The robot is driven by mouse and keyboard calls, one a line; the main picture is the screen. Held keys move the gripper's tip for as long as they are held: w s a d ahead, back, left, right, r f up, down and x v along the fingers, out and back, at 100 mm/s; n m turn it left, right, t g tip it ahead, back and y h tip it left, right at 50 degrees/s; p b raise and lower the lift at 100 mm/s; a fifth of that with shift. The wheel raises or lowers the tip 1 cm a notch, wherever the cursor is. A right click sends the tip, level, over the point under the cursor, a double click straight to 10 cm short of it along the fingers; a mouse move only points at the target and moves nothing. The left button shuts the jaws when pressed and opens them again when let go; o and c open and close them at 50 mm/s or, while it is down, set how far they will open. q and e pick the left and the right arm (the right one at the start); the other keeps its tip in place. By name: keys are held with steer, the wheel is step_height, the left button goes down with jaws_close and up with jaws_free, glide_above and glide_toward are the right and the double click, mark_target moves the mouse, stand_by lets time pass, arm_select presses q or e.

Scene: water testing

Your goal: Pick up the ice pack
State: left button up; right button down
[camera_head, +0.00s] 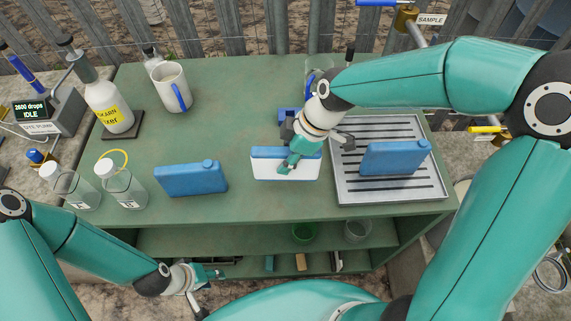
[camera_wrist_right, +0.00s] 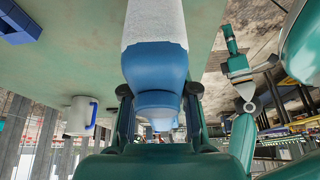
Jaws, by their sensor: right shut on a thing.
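A blue ice pack with a white front (camera_head: 270,170) is at the middle of the green table's front part. My right gripper (camera_head: 289,162) is shut on it from above. In the right wrist view, the fingers of my right gripper (camera_wrist_right: 159,108) are on both sides of the pack's blue end (camera_wrist_right: 155,65), and its white part shows beyond. I cannot tell whether it touches the table. Two plain blue packs stand nearby, one to the left (camera_head: 191,179) and one on the metal tray (camera_head: 395,158). My left gripper (camera_head: 208,283) is open and empty, low before the table.
The ribbed metal tray (camera_head: 343,190) is at the table's right. A white mug (camera_head: 170,87), a labelled bottle (camera_head: 107,105) and two clear bottles (camera_head: 122,182) stand at the left. The green table (camera_head: 225,105) is clear in its middle. A shelf (camera_head: 200,240) lies below.

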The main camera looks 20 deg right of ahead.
step_height(320, 180, up, 17)
